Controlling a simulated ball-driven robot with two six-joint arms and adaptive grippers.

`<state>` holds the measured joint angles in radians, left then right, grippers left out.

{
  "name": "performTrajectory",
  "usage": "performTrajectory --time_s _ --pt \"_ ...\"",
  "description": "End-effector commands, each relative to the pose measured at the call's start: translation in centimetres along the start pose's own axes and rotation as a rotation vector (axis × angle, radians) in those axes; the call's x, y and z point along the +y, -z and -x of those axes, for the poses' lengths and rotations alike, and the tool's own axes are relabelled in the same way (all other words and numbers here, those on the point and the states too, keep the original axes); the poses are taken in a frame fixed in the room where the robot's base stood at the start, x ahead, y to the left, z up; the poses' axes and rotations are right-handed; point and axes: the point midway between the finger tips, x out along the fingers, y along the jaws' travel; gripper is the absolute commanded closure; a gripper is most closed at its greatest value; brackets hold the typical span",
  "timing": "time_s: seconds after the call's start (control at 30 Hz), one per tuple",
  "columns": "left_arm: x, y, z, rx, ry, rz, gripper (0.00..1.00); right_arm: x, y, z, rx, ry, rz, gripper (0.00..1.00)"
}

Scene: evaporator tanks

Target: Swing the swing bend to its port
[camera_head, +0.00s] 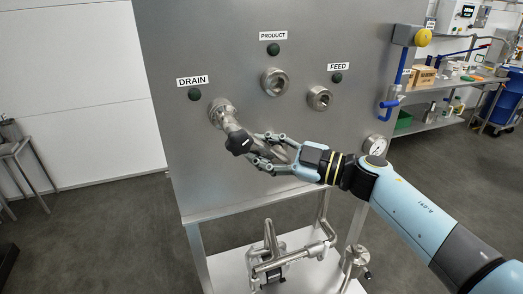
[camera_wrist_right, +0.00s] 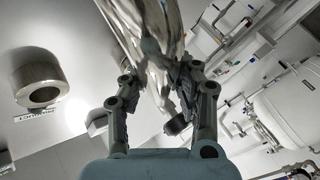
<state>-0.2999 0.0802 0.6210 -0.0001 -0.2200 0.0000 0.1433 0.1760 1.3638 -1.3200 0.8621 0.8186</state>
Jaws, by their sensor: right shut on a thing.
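The swing bend (camera_head: 233,125) is a shiny metal pipe. Its upper end is at the drain port (camera_head: 217,114) on the steel panel; from here I cannot tell whether it is seated. A dark knob (camera_head: 239,142) shows on it. My right gripper (camera_head: 268,152) is shut on the bend, which runs between its fingers. In the right wrist view the blurred bend (camera_wrist_right: 150,30) passes between the two fingers (camera_wrist_right: 158,90). The product port (camera_head: 275,82) and feed port (camera_head: 319,98) are open metal rings with nothing on them. My left gripper is not in view.
Dark green lamps sit by the DRAIN (camera_head: 194,95), PRODUCT (camera_head: 274,50) and FEED (camera_head: 337,77) labels. Pipework (camera_head: 270,258) stands below. A shelf (camera_head: 440,115) is further right.

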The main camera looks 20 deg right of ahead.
Motion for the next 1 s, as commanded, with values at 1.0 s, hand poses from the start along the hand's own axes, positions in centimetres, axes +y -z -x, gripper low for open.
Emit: performTrajectory --time_s 1.0 --pt "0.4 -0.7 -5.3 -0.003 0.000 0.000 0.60 4.8 -0.4 3.9 0.403 -0.320 -0.511 1.00"
